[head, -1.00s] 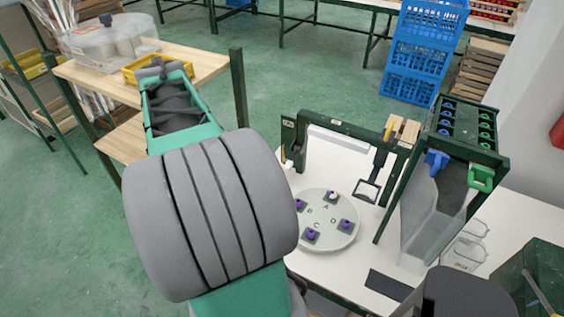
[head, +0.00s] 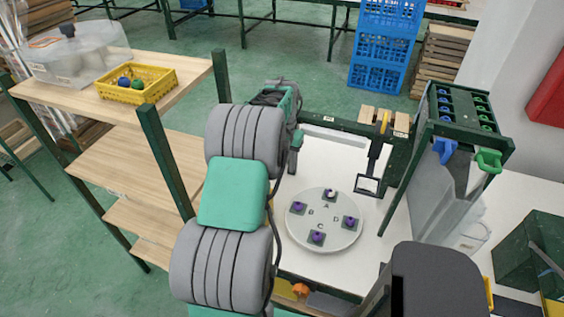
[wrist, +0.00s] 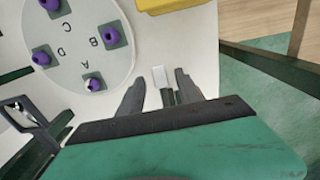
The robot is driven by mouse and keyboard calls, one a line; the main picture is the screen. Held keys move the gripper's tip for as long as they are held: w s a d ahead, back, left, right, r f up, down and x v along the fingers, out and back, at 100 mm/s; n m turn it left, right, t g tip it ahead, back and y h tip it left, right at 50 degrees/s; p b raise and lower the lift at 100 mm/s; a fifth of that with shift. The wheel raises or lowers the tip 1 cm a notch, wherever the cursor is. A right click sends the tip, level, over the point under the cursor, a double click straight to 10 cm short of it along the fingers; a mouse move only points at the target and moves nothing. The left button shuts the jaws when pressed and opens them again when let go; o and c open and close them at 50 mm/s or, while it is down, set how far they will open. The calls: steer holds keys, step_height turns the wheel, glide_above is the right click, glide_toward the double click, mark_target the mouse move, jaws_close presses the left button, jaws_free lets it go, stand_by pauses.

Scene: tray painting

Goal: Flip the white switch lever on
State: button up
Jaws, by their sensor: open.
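The white switch lever (wrist: 159,76) shows in the wrist view as a small white block on a short grey base, in front of the pale table top. My gripper (wrist: 159,80) is open, with one dark finger on each side of the lever. Gaps show between the lever and both fingers. I cannot tell whether the lever stands on or off. In the head view my arm covers the left end of the dark green frame (head: 340,125), and the lever is not visible there.
A round white disc (head: 296,226) with purple pieces and letters A to D lies on the white table (head: 375,235). A clear bin under a dark green rack (head: 462,97) stands right. A wooden shelf (head: 120,165) with a yellow basket (head: 160,92) stands left of my arm.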

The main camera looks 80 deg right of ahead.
steer(key=shift+f, duration=0.35)
steer(key=shift+c, duration=0.3)
jaws_close()
stand_by(0.9)
